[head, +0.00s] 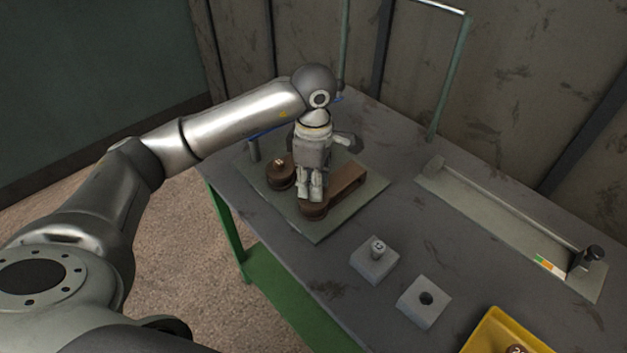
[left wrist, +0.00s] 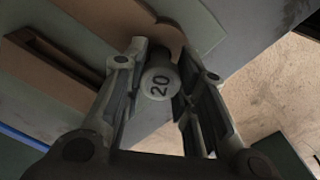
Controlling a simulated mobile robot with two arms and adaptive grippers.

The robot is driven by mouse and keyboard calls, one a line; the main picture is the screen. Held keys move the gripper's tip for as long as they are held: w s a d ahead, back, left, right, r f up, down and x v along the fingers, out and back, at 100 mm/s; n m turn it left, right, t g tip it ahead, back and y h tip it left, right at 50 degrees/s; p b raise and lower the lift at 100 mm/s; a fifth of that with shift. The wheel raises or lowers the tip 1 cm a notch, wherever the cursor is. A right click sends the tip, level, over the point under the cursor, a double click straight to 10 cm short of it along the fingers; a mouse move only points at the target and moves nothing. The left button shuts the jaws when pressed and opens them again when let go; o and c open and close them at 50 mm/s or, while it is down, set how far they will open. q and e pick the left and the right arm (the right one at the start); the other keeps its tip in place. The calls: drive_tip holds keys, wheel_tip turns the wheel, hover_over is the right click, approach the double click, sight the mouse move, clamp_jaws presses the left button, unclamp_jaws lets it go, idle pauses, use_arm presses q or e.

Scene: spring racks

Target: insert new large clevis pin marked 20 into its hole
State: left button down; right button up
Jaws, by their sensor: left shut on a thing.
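My left gripper (head: 311,196) points down over the near brown rounded end of the brown part (head: 347,180) on the plate. In the left wrist view, my left gripper (left wrist: 163,78) is shut on the large clevis pin (left wrist: 159,83), whose pale round head shows "20". In the head view the fingers cover the pin. A brown rounded edge (left wrist: 168,38) shows just beyond the pin head. My right gripper is not in view.
A brown round piece (head: 280,173) stands left on the plate (head: 318,232). A grey block (head: 374,265) holds a small marked pin (head: 378,247); another grey block (head: 423,308) has an empty hole. A yellow bin (head: 483,331) and a long fixture (head: 500,225) are at right.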

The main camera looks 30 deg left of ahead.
use_arm(q)
drive_tip(key=shift+f+b, duration=1)
drive_tip(key=shift+f, duration=0.2)
drive_tip(key=c, duration=1.1)
unclamp_jaws()
wheel_tip(320, 180, up, 12)
